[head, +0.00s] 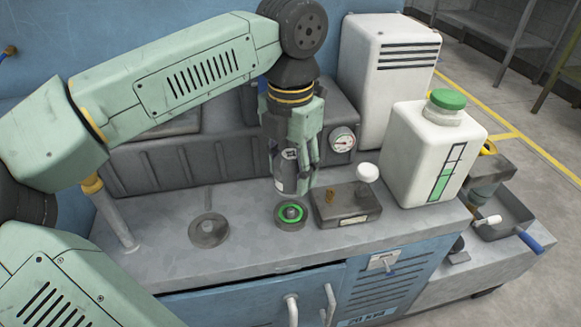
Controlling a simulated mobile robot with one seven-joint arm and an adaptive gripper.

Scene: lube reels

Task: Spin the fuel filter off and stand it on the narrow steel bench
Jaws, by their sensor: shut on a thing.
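My gripper (294,157) is shut on a dark grey cylindrical filter (284,178) with a pale label, held roughly upright. The filter is above and slightly behind a round mount (291,214) with a bright green ring and a central stud. The whole ring shows, so the filter is off it. Its far side is hidden by my fingers. A grey metal surface (452,268) lies lower at the right; I cannot tell whether it is the narrow steel bench.
A second round mount (209,230) is at left. A dark box (346,204) with a white knob, a white jug (430,152) with a green cap and a pressure gauge (342,140) stand close right. A tray (504,220) holds blue- and white-handled items. A white cabinet (388,66) stands behind.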

